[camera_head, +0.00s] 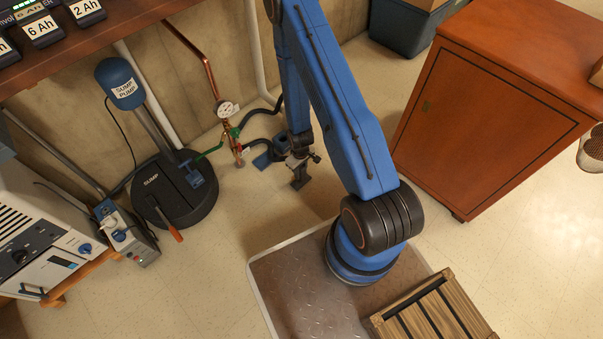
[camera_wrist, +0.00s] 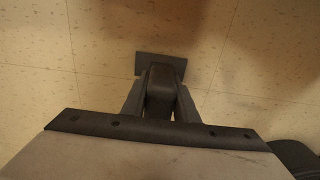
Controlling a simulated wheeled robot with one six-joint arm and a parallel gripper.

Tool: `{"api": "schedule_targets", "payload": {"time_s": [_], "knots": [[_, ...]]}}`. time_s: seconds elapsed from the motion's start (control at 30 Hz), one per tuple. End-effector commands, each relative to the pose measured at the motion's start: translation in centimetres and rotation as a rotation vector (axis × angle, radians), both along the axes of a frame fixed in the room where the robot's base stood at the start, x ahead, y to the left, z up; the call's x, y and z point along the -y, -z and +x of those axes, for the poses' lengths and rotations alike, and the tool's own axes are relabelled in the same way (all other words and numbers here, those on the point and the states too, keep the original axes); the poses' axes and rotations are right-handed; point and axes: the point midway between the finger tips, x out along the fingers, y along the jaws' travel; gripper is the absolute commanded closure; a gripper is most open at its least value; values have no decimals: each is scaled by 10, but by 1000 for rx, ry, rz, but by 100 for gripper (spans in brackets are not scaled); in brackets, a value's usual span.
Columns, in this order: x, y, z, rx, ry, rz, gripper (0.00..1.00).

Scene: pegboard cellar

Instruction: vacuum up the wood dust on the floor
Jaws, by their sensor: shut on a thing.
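My gripper (camera_head: 300,160) is low over the pale tiled floor (camera_head: 290,215), near the back wall. In the wrist view my gripper (camera_wrist: 160,105) is shut on a dark vacuum nozzle (camera_wrist: 161,88) with a flat, wide head (camera_wrist: 161,64). The nozzle head also shows in the head view (camera_head: 300,183), at or just above the floor; I cannot tell whether it touches. I cannot make out any wood dust for certain; a brownish shade lies on the floor at the top of the wrist view.
A round black sump lid (camera_head: 180,205) with a blue pump (camera_head: 120,84) stands left. Copper pipework with a gauge (camera_head: 227,109) and a black hose (camera_head: 262,113) are by the wall. A red-brown cabinet (camera_head: 490,120) stands right. Floor between is open.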

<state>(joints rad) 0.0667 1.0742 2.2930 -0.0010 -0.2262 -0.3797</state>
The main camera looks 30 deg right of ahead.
Motion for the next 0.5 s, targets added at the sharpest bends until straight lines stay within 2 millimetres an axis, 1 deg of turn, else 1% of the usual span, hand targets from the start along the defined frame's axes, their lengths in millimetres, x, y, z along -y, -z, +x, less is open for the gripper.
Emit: {"api": "schedule_targets", "payload": {"time_s": [0.5], "knots": [[-6,0,18,0,-1,0,100]]}}
